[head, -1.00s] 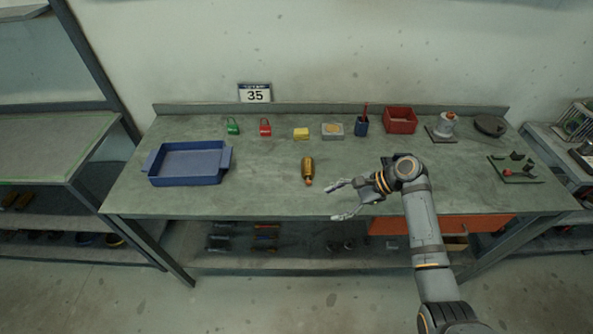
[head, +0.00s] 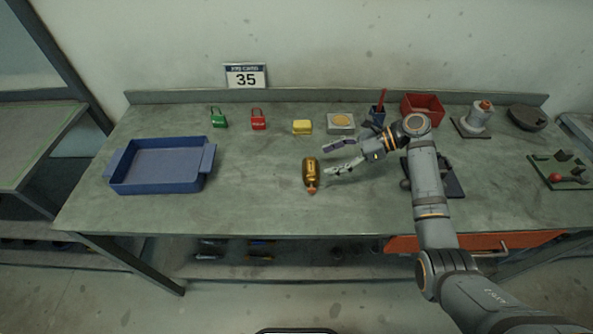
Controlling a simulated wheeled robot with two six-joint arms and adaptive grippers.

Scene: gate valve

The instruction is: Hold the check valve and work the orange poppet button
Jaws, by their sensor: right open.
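The brass check valve (head: 311,171) lies on the workbench (head: 250,205) near the middle, its long side pointing toward me. Its orange poppet button (head: 312,190) shows at the near end. My right gripper (head: 326,160) is open and empty, just to the right of the valve, with its fingers pointing left toward it. I see a small gap between the fingertips and the valve; their height over the bench is hard to tell. My left gripper is not in view.
A blue tray (head: 111,178) stands at the left. A dark item (head: 452,185) lies beneath my right arm.

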